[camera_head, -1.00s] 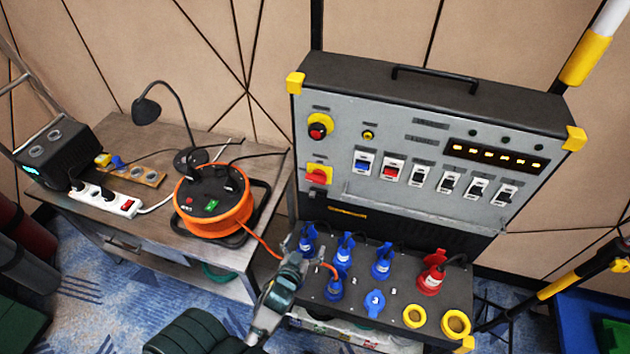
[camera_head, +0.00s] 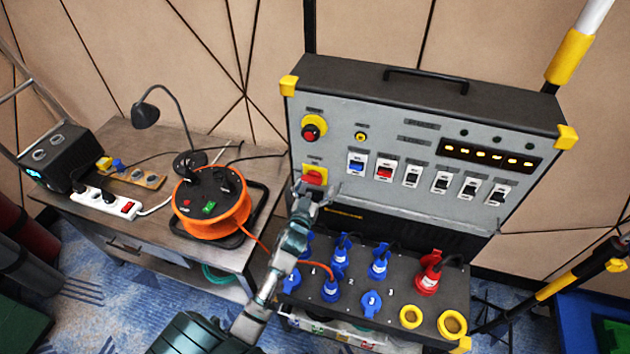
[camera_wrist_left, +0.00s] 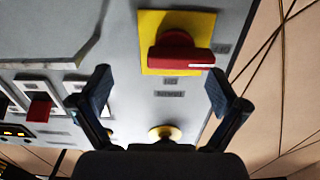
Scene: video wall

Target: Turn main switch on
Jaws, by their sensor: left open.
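The main switch is a red rotary handle on a yellow plate (camera_head: 314,174) at the lower left of the grey control panel (camera_head: 350,135). In the left wrist view the red handle (camera_wrist_left: 181,51) lies crosswise, a little above and between the fingertips. My left gripper (camera_head: 307,188) is just below the switch in the head view, close in front of the panel. In the left wrist view its two fingers (camera_wrist_left: 160,88) are spread apart with nothing between them. Contact with the handle cannot be seen. My right gripper is not in view.
A red emergency button (camera_head: 311,130) sits above the switch. Coloured rocker switches (camera_head: 385,170) line the panel to the right. Blue plugs (camera_head: 378,262) and a red plug (camera_head: 428,272) stand on the lower ledge. An orange cable reel (camera_head: 212,203) is on the table at left.

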